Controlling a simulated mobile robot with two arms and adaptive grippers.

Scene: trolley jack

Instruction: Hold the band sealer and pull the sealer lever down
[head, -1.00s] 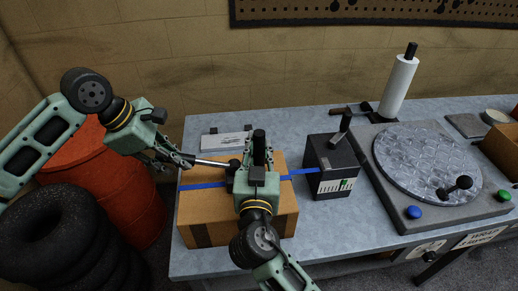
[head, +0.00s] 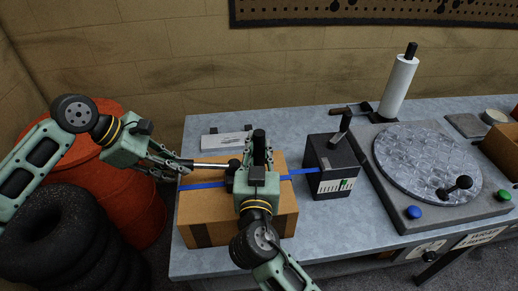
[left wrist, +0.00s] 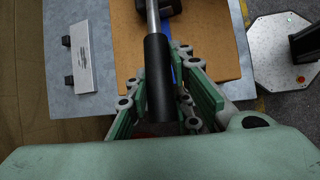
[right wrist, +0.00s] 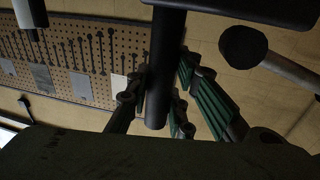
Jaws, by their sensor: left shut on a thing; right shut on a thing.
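The band sealer (head: 233,183) is a dark tool on top of the cardboard box (head: 207,213), on the blue strap (head: 205,185); my right gripper partly hides it. Its silver sealer lever (head: 212,164) points left, close to level in the head view. My left gripper (head: 186,163) is shut on the lever's black grip, which shows between its fingers in the left wrist view (left wrist: 158,75). My right gripper (head: 259,160) is shut on the sealer's upright black handle (head: 259,137), which also shows in the right wrist view (right wrist: 165,60).
The blue strap runs right to a black box-shaped unit (head: 331,165) with a lever. A turntable (head: 427,165) stands further right on the grey bench (head: 200,262). A red drum (head: 132,205) and stacked black tyres (head: 50,235) stand left, below my left arm.

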